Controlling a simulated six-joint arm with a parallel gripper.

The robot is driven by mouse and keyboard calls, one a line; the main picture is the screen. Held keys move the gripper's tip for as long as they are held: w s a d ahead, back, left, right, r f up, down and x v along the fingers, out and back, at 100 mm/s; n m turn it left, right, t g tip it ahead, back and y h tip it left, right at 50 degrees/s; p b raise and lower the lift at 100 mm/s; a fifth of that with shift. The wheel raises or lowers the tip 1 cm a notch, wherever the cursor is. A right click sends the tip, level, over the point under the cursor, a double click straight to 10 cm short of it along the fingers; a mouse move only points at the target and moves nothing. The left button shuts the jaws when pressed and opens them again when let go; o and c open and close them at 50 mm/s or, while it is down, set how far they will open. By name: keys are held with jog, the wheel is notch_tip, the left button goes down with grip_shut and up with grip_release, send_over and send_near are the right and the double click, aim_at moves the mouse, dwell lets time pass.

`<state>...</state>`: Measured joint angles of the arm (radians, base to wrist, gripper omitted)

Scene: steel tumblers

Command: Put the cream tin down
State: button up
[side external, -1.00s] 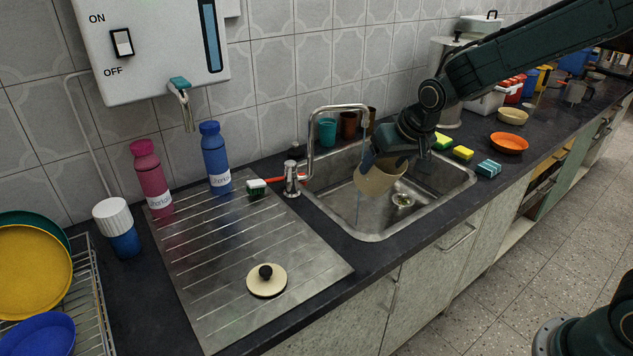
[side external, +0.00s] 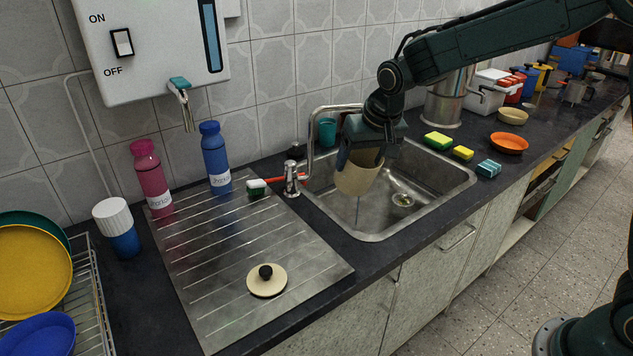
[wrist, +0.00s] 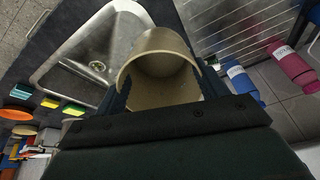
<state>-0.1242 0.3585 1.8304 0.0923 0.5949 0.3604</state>
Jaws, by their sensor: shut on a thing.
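The cream tin (side external: 357,178) is a pale, open-topped cylinder, held above the left part of the sink basin. My gripper (side external: 363,158) is shut on it from above. In the wrist view the cream tin (wrist: 160,70) sits between the two fingers, its inside partly visible. It looks close to upright, clear of the basin floor. A cream lid with a black knob (side external: 266,280) lies on the steel draining board (side external: 215,295).
The steel sink (side external: 425,190) has a curved tap (side external: 312,140) close to the tin. A pink bottle (side external: 151,180) and a blue bottle (side external: 216,155) stand at the board's back. Sponges (side external: 437,140) and an orange bowl (side external: 509,143) are right of the sink. The board's middle is clear.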

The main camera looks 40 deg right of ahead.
jog(key=w+a+r+m+g, duration=0.1)
jog(key=a+r+g, duration=0.3)
jog(key=a, duration=0.7)
jog(key=shift+w, duration=0.65)
jog(key=shift+a, duration=0.1)
notch_tip(320, 180, down, 16)
jog(key=shift+r, duration=0.15)
jog(key=shift+f, duration=2.15)
jog(key=shift+f, duration=0.15)
jog(key=o, duration=1)
jog(key=shift+o, duration=0.2)
